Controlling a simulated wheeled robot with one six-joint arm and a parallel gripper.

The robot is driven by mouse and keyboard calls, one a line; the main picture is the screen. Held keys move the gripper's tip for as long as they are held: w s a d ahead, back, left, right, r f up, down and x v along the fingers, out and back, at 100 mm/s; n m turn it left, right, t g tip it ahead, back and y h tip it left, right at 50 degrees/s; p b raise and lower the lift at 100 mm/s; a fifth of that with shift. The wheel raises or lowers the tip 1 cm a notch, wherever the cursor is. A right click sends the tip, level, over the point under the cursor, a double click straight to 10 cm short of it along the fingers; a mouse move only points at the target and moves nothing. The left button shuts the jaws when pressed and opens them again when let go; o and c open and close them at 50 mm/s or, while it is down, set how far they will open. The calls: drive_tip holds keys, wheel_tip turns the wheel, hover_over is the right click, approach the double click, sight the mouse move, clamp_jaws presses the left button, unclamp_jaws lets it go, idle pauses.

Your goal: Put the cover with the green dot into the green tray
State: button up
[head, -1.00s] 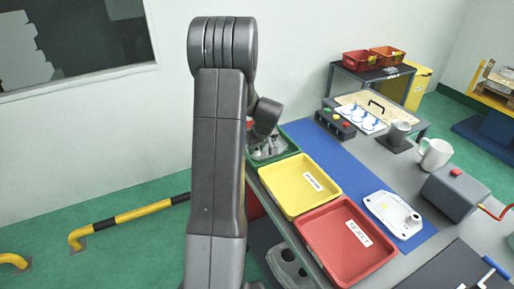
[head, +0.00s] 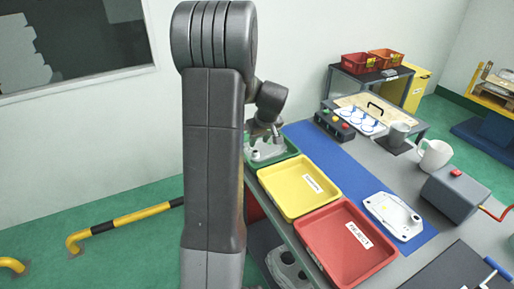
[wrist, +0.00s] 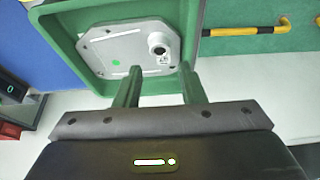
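The cover with the green dot (wrist: 130,48) is a grey metal plate with a round boss. It lies inside the green tray (wrist: 86,58), with its dot facing up. In the head view the cover (head: 268,151) also shows in the green tray (head: 290,154), partly hidden by my arm. My gripper (wrist: 160,84) is open, with its two fingers apart and nothing between them. It is above the near edge of the tray, apart from the cover.
A yellow tray (head: 300,187) and a red tray (head: 346,245) stand in a row beside the green one. Another pale cover (head: 393,215) lies on the blue mat (head: 335,160). A button box (head: 334,124), mugs (head: 435,155) and a grey box (head: 455,188) stand further right.

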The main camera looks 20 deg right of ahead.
drive_tip(key=shift+v, duration=2.45)
